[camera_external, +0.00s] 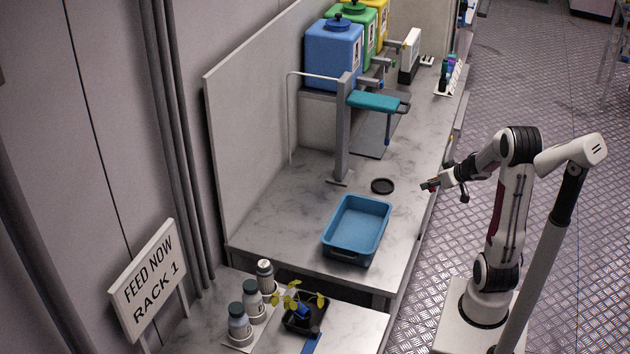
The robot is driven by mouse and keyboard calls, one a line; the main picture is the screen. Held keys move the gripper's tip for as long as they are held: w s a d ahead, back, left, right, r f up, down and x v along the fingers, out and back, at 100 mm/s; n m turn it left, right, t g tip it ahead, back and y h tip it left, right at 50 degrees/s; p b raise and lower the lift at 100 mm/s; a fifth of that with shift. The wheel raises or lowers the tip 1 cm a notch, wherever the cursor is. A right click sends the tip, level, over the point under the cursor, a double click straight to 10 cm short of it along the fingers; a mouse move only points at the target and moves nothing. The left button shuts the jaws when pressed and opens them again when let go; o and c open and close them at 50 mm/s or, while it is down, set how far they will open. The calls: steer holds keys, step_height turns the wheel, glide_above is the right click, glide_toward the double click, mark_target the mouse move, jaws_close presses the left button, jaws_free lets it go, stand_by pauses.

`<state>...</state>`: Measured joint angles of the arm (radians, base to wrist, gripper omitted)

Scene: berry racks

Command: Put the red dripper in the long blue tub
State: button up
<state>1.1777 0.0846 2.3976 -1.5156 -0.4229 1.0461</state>
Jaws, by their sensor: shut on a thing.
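The long blue tub (328,240) sits on the marble counter near its front end, and its inside looks empty. My gripper (429,186) is to the upper right of the tub, at the counter's right edge and apart from the tub. It is shut on a very small thing with a hint of red, which I take as the red dripper (433,186). The fingers hide most of it, and its shape is too small to make out.
A black round dish (382,186) lies between tub and stand. A grey stand (343,135) with a teal arm rises behind. Blue (333,55), green and yellow canisters stand at the back. A lower bench holds bottles (240,325) and a potted plant (298,322).

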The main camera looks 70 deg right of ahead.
steer(key=shift+r, duration=1.65)
steer(key=shift+w+a+r, duration=0.1)
steer(key=shift+w+r, duration=0.05)
steer(key=shift+w, duration=0.05)
steer(key=w+a+n+t+y, duration=0.1)
steer(key=w+a+n+y, duration=0.35)
steer(key=w+a, duration=0.55)
steer(key=n+y, duration=0.3)
steer(key=n, duration=0.2)
glide_above(354, 237)
step_height(354, 237, down, 4)
steer(key=shift+d+f, duration=0.1)
steer(key=shift+f, duration=0.45)
steer(key=shift+f, duration=3.1)
steer(key=shift+f, duration=0.15)
